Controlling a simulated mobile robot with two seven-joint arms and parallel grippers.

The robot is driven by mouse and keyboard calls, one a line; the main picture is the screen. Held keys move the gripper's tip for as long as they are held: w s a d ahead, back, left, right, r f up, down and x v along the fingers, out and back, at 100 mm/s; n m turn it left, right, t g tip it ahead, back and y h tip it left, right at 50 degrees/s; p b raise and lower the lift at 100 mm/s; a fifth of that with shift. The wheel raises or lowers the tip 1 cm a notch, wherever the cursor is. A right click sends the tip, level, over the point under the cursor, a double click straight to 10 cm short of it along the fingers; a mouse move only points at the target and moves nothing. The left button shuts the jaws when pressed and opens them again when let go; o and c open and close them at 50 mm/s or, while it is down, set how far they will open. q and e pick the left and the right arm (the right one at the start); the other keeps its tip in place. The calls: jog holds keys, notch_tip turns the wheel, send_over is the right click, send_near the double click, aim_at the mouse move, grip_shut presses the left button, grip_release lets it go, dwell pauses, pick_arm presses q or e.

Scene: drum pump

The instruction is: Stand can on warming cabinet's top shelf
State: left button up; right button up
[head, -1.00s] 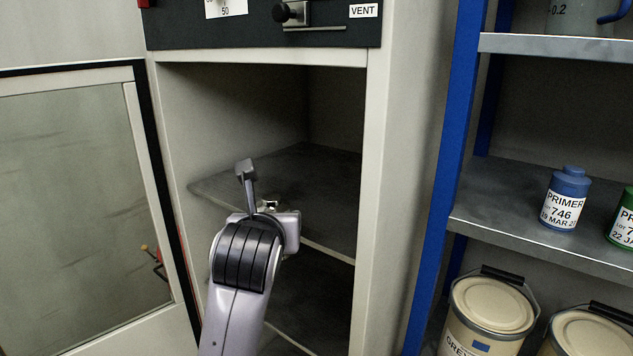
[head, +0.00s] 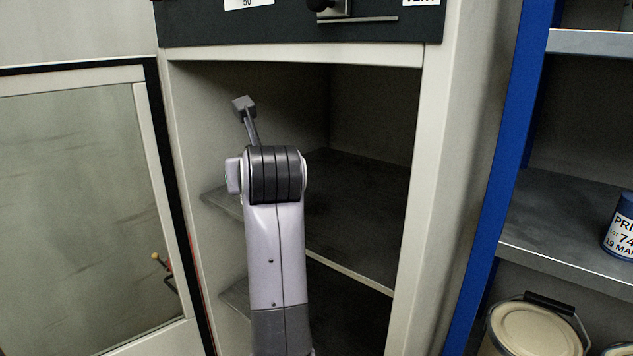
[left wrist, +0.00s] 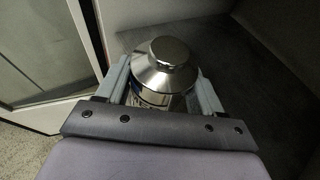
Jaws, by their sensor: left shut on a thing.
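A silver metal can (left wrist: 163,75) with a domed shoulder, a round cap and a printed label shows in the left wrist view. My left gripper (left wrist: 163,88) is shut on its body, one finger on each side. In the head view my left arm reaches into the open warming cabinet (head: 292,54), in front of the top shelf (head: 360,205). The arm hides the can and the fingers there. In the wrist view the dark shelf surface lies behind and right of the can; whether the can touches it, I cannot tell. My right gripper is not in view.
The cabinet's glazed door (head: 75,200) stands open at the left. A lower shelf (head: 345,315) lies under the top one. The top shelf's visible right part is bare. A blue-framed rack (head: 510,150) at the right holds a primer tin (head: 622,228) and a lidded pail (head: 535,330).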

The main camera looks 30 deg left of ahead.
pick_arm(q)
jog(key=w+p, duration=0.3)
jog(key=w, duration=1.1)
jog(key=f, duration=0.4)
jog(key=d+f, duration=0.1)
jog(key=f, duration=0.1)
jog(key=shift+s+f, duration=0.1)
jog(key=shift+s, duration=0.05)
jog(key=shift+f+p, duration=0.15)
jog(key=shift+p, duration=0.3)
jog(key=shift+w+f, duration=0.15)
jog(key=shift+w, duration=0.05)
jog(key=shift+f, duration=0.1)
jog(key=shift+f, duration=0.15)
jog(key=o, duration=1.4)
